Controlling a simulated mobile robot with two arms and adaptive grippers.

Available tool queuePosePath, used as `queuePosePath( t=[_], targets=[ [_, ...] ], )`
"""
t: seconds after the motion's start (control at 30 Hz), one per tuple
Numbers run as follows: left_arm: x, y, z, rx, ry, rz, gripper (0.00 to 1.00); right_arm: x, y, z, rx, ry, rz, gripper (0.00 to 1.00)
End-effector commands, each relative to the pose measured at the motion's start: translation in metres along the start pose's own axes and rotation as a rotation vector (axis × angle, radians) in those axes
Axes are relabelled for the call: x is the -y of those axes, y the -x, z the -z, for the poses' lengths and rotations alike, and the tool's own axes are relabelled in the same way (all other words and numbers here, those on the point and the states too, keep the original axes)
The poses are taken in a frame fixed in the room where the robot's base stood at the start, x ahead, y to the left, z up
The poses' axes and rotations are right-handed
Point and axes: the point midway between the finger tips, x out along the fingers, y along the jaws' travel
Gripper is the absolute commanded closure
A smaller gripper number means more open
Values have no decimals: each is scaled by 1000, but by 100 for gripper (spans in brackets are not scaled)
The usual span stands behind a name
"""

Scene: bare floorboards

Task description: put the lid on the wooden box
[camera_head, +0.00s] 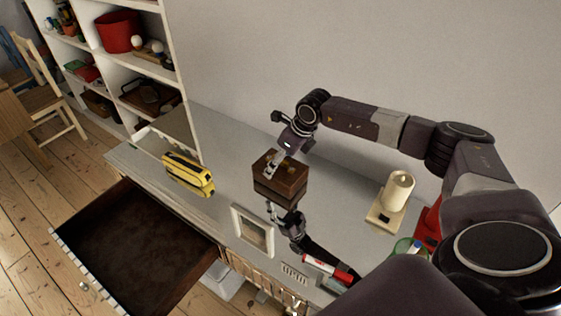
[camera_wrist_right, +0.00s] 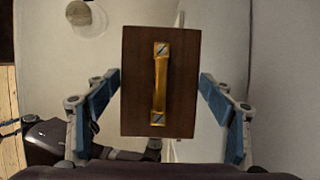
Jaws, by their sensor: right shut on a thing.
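The wooden box (camera_head: 280,187) is dark brown and stands on the grey cabinet top. Its lid (camera_wrist_right: 140,90) is a dark brown rectangle with a gold handle, seen from above in the right wrist view. My right gripper (camera_wrist_right: 159,85) is shut on the lid, with a blue-padded finger at each side edge. In the head view my right gripper (camera_head: 272,163) is directly above the box. The lid is over the box there, but I cannot tell whether it is fully seated. My left gripper (camera_head: 279,211) is close to the box's near side; its fingers are too small to read.
A yellow-black object (camera_head: 188,174) lies left of the box. A picture frame (camera_head: 252,233) is in front, a candle on a stand (camera_head: 395,197) to the right, and markers (camera_head: 328,269) near the front edge. An open drawer (camera_head: 130,250) juts out front left.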

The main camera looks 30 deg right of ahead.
Motion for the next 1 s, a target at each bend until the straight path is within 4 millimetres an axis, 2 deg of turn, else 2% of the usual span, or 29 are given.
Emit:
queuePosePath(
  t=[0.03, 0.2, 0.57, 1.0],
  targets=[
    [0, 0, 0, 0, 0, 0, 60, 0, 1, -1, 2, 0, 0, 22],
    [0, 0, 0, 0, 0, 0, 60, 0, 0, -1, 1, 0, 0, 5],
    [0, 2, 0, 0, -1, 0, 60, 0, 2, -1, -1, 0, 0, 5],
    [0, 24, 2, 0, -2, 0, 60, 0, 34, -14, 0, -1, 0, 5]
  ],
)
